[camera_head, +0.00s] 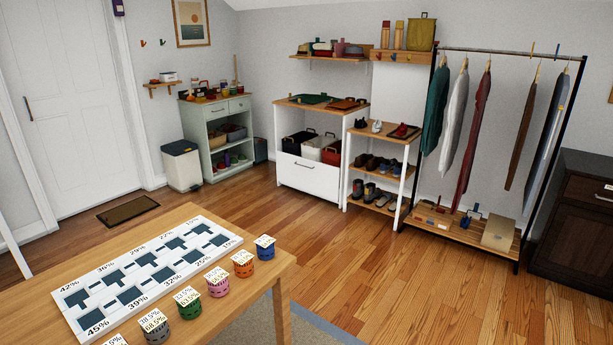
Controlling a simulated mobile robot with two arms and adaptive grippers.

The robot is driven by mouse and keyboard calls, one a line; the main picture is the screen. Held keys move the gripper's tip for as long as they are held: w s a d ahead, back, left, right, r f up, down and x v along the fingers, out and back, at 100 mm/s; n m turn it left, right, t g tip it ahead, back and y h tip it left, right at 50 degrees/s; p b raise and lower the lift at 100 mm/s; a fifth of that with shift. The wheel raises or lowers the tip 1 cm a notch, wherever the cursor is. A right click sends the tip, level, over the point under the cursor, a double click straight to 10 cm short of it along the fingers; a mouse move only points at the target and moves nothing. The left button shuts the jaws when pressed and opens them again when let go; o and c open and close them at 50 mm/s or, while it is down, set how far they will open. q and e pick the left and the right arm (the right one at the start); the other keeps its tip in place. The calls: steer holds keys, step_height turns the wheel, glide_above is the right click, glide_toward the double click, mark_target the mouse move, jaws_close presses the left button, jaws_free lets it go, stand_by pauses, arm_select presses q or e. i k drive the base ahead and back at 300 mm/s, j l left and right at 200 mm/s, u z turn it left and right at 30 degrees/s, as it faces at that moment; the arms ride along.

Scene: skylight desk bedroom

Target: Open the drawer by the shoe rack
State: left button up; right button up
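A white cabinet with a wooden top (285,103) stands against the back wall. Bags or bins sit in the open space above the drawer. The shoe rack (350,146), white-sided with wooden shelves and several shoes, stands directly right of the cabinet. Neither of my grippers is in view.
A wooden table (22,291) with a numbered white board (141,269) and several coloured cups fills the lower left. A clothes rack (515,55) and dark dresser (567,233) stand at right. A white bin (182,170) stands left of the cabinet. Wooden floor (350,262) before the cabinet is clear.

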mark_target(322, 179)
steer(key=i+l+z, duration=0.25)
steer(key=i+z, duration=0.25)
steer(key=i, duration=0.15)
steer(key=i+z, duration=0.45)
steer(key=i, duration=0.2)
steer(key=i+u, duration=0.2)
steer(key=i, duration=0.3)
steer(key=i+l+u, duration=0.15)
steer(key=i, duration=0.3)
steer(key=i+l+u, duration=0.2)
steer(key=i, duration=0.3)
steer(key=i+l+u, duration=0.2)
steer(key=i, duration=0.25)
steer(key=i+j+u, duration=0.2)
steer(key=i+u, duration=0.55)
steer(key=i, duration=0.15)
steer(key=i+u, duration=0.4)
steer(key=i+l, duration=0.05)
